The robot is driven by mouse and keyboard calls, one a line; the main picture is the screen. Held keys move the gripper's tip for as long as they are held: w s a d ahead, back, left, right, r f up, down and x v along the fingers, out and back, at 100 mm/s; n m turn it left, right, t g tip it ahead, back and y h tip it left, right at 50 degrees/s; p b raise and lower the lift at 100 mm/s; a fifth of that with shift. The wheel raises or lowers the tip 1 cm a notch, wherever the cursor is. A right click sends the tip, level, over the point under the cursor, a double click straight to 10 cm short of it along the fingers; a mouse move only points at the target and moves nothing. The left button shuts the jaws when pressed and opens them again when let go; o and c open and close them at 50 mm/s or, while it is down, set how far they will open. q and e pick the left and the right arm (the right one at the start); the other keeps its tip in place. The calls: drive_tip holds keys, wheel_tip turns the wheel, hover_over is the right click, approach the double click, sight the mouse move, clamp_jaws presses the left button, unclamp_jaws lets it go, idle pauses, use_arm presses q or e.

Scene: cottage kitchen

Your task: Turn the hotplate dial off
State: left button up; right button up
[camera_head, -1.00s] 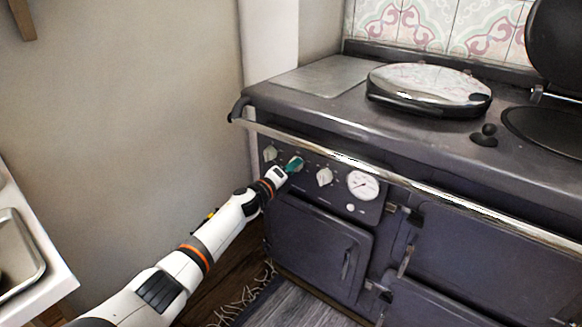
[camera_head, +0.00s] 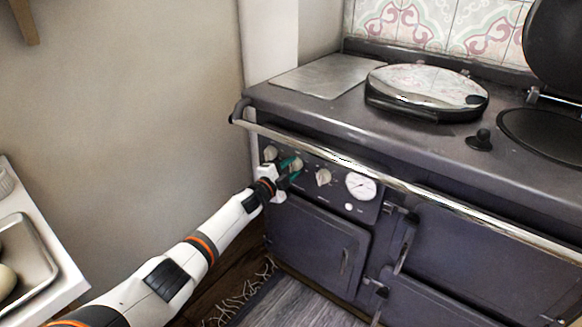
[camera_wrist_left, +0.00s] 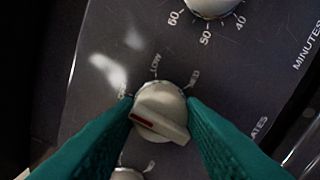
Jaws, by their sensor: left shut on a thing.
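The hotplate dial (camera_head: 296,165) is a cream knob on the dark front panel of the range. My right gripper is not in view.
Another knob (camera_head: 271,153) sits left of the dial, and one (camera_head: 323,177) to its right, before a round gauge (camera_head: 361,186). A chrome rail (camera_head: 400,183) runs above the panel. A white counter (camera_head: 62,268) with a tray stands at the far left.

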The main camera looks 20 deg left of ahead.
use_arm(q)
drive_tip(key=shift+n, duration=0.8)
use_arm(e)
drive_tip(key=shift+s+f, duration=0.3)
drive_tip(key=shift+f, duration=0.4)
use_arm(q)
drive_tip(key=o, duration=1)
drive_tip(key=p+v, duration=0.3)
drive_tip(key=v, duration=0.2)
drive_tip(key=p, duration=0.1)
approach(291, 168)
drive_tip(key=shift+v, duration=1.15)
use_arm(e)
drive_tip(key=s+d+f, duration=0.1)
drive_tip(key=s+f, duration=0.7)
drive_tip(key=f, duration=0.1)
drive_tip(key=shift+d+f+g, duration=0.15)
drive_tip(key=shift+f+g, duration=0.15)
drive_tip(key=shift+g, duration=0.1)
